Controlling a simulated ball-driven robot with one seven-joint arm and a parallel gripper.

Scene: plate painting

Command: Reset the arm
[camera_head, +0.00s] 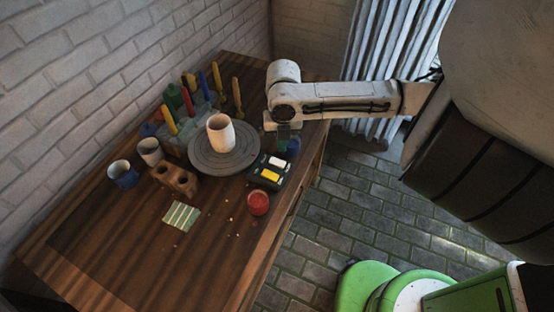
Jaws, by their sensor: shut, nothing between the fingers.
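My arm reaches in from the right, bent over the right side of the wooden table (110,262). My gripper (285,150) points down at the table's right edge, to the right of a round grey turntable (208,167). It is shut and empty, and its fingertips are small and dark here. A pale cup (220,134) stands upright on the turntable, apart from my gripper. A dark blue pot (293,146) shows partly behind the gripper.
A paint box (268,172) and a red pot (258,203) sit near the right edge. Upright coloured tools (203,84) stand at the back. The table's front is clear.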

